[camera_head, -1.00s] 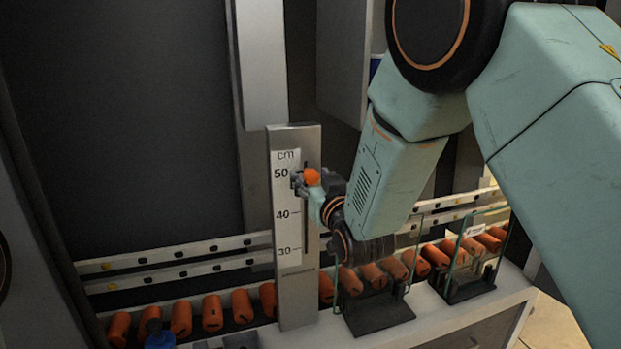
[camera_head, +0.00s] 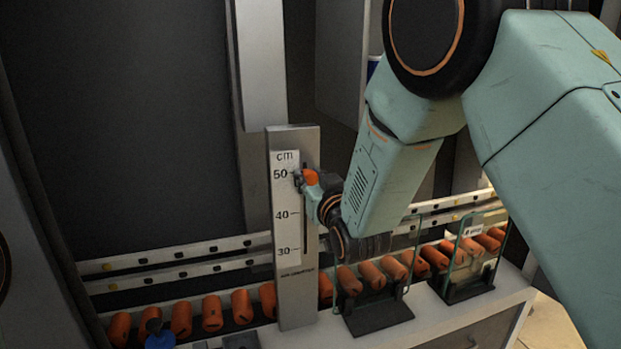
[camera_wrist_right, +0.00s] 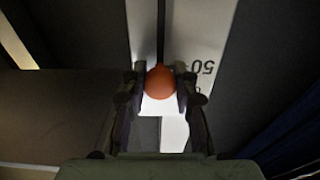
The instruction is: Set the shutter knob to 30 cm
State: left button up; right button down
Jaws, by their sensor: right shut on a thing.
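The orange shutter knob (camera_head: 310,177) sits on the upright grey post (camera_head: 297,305), near the 50 mark of the white cm scale (camera_head: 285,235). The scale reads 50, 40 and 30 from top to bottom, and a dark vertical slot runs beside it. My right gripper (camera_head: 302,181) is at the knob, shut on it. In the right wrist view the knob (camera_wrist_right: 160,82) lies between the two fingers of the right gripper (camera_wrist_right: 160,88), with the slot behind it and the 50 mark to its right. My left gripper is not in view.
A row of orange rollers (camera_head: 212,313) runs along the base behind the post. Two glass panels in dark holders (camera_head: 378,317) stand right of the post. Horizontal metal rails (camera_head: 180,270) cross behind. A blue-topped item (camera_head: 160,340) is at the lower left.

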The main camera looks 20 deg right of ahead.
aim_at(305, 249)
jog(key=shift+r, duration=0.1)
dwell(0.3)
notch_tip(305, 249, down, 21)
jog(key=b, duration=1.1)
jog(key=shift+s+r, duration=0.1)
jog(key=shift+r, duration=0.05)
jog(key=c, duration=1.1)
grip_release()
jog(key=shift+o, duration=0.4)
jog(key=shift+r, duration=0.1)
jog(key=s, duration=1.2)
jog(key=shift+d, duration=0.2)
